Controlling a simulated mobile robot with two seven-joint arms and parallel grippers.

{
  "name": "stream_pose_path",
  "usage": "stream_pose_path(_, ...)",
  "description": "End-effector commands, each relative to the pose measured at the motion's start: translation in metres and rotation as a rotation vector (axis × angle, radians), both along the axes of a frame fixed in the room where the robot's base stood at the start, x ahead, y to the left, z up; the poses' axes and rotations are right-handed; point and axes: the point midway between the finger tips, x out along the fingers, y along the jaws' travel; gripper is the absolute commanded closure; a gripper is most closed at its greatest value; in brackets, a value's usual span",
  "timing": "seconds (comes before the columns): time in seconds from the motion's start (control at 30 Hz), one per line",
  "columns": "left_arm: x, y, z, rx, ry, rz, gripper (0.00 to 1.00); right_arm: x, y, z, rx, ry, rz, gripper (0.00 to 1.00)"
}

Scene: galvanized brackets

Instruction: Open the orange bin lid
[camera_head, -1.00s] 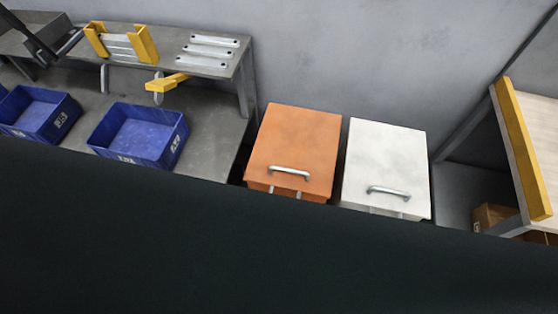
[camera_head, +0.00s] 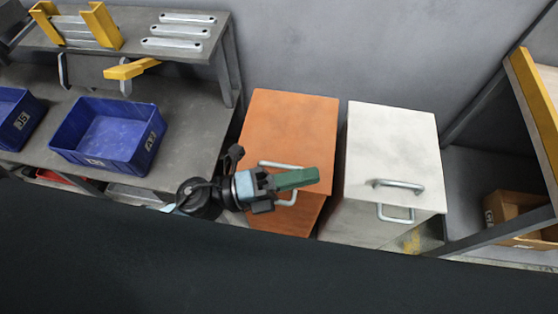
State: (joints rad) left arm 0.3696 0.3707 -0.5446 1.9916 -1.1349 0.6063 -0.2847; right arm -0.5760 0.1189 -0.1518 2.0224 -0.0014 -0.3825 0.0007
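The orange bin (camera_head: 262,222) stands against the wall, and its flat orange lid (camera_head: 288,125) is down. A grey bar handle (camera_head: 270,163) sits near the lid's front edge. A second grey handle (camera_head: 289,201) shows below it on the front, partly covered by my gripper. My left gripper (camera_head: 308,178) has green fingers and comes in from the left. It overlaps the front of the orange bin in the view, with its fingers pointing right. The fingers overlap each other, so their gap is hidden, and I cannot tell whether they touch a handle. My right gripper is not in view.
A white bin (camera_head: 398,150) with similar handles stands close on the right. On the left, a grey workbench (camera_head: 192,125) carries blue crates (camera_head: 58,132) below a raised shelf with metal brackets (camera_head: 183,30). A wooden-topped table (camera_head: 540,125) is at far right. A dark surface fills the lower picture.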

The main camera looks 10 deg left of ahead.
Motion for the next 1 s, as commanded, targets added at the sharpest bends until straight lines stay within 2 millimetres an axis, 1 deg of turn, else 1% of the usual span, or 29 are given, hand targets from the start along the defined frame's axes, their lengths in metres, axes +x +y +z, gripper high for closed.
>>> stream_pose_path(0.03, -0.003, -0.008, -0.009, 0.087, -0.126, -0.076, 0.66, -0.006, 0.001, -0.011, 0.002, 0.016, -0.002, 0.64)
stream_pose_path(0.1, -0.007, -0.017, -0.019, 0.217, -0.304, -0.181, 0.66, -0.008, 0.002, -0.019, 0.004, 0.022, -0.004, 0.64)
stream_pose_path(0.17, -0.009, -0.019, -0.032, 0.334, -0.450, -0.267, 0.66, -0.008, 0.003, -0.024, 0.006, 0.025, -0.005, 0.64)
stream_pose_path(0.23, -0.006, -0.017, -0.050, 0.483, -0.612, -0.364, 0.66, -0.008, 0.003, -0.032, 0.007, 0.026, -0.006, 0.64)
stream_pose_path(0.27, -0.003, -0.014, -0.058, 0.548, -0.678, -0.404, 0.66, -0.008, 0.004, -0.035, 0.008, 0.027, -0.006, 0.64)
stream_pose_path(0.3, 0.002, -0.009, -0.069, 0.640, -0.763, -0.456, 0.66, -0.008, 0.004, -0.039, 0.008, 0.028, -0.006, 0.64)
stream_pose_path(0.37, 0.013, 0.003, -0.085, 0.780, -0.879, -0.528, 0.66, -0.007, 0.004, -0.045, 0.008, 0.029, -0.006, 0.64)
stream_pose_path(0.4, 0.023, 0.012, -0.094, 0.875, -0.949, -0.572, 0.66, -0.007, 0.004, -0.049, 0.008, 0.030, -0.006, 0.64)
stream_pose_path(0.47, 0.039, 0.028, -0.104, 1.011, -1.037, -0.629, 0.66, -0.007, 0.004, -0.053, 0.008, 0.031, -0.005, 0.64)
stream_pose_path(0.5, 0.050, 0.039, -0.109, 1.097, -1.086, -0.661, 0.66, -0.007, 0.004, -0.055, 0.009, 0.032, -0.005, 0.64)
stream_pose_path(0.6, 0.075, 0.064, -0.114, 1.281, -1.172, -0.722, 0.66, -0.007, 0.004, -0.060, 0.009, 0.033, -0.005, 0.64)
stream_pose_path(0.73, 0.096, 0.087, -0.114, 1.434, -1.225, -0.764, 0.66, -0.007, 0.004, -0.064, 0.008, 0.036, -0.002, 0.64)
stream_pose_path(0.83, 0.103, 0.095, -0.112, 1.488, -1.239, -0.779, 0.66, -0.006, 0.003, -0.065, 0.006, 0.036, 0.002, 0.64)
stream_pose_path(1.0, 0.105, 0.096, -0.112, 1.501, -1.242, -0.780, 0.66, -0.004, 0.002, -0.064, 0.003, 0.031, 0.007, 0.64)
